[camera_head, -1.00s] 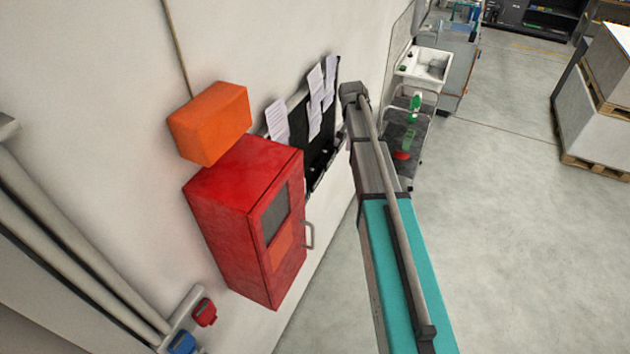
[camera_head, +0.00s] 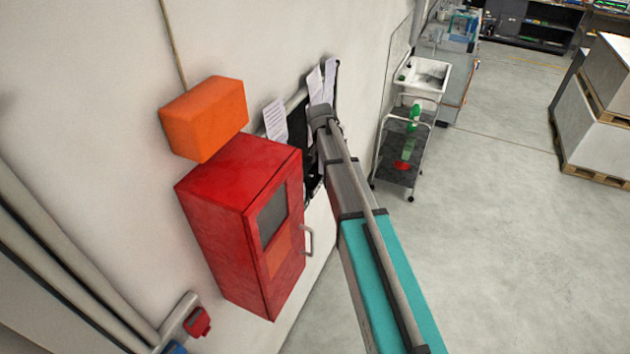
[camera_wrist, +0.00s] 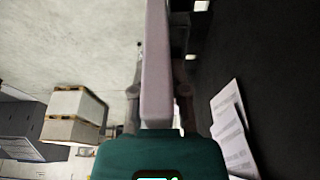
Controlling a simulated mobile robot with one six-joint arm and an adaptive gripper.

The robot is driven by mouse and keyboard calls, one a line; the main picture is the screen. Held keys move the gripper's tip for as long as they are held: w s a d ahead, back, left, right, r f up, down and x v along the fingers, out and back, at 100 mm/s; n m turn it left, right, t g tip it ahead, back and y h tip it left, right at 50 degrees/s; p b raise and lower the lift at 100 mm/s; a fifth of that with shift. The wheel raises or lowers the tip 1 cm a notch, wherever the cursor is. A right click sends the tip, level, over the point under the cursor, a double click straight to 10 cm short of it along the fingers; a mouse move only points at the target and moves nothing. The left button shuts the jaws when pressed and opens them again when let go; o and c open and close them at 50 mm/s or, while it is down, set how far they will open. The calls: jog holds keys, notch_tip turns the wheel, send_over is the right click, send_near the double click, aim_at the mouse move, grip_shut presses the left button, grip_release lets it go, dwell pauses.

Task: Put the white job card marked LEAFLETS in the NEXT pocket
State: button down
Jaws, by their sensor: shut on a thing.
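My gripper (camera_wrist: 158,88) shows in the wrist view, its dark fingers on either side of a long, pale grey-mauve slab. This slab, seemingly the job card (camera_wrist: 157,60) in shade, runs up the middle of the view; no lettering shows on it. In the head view my arm's end covers part of the black card board (camera_head: 296,150) on the wall, and the gripper is hidden behind it. The board also fills the right of the wrist view (camera_wrist: 275,50). White printed sheets (camera_head: 314,85) show at its top. Pocket labels, including NEXT, cannot be read.
A red cabinet (camera_head: 240,225) with a handle and an orange box (camera_head: 205,118) are on the wall left of the board.

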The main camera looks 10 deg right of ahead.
jog(key=shift+s+a+f+b, duration=0.15)
jog(key=shift+a+f+b, duration=0.7)
jog(key=shift+f, duration=0.2)
jog(key=shift+s+a+f+b, duration=0.15)
jog(key=shift+a+f+b, duration=0.65)
jog(key=shift+f, duration=0.25)
jog(key=shift+s+a+f+b, duration=0.1)
jog(key=shift+a+f+b, duration=0.15)
jog(key=shift+f+b, duration=0.2)
jog(key=shift+a+f+b, duration=0.15)
jog(key=shift+f+b, duration=1.35)
jog(key=shift+b, duration=0.05)
jog(key=shift+f, duration=0.1)
jog(key=c, duration=0.6)
grip_release()
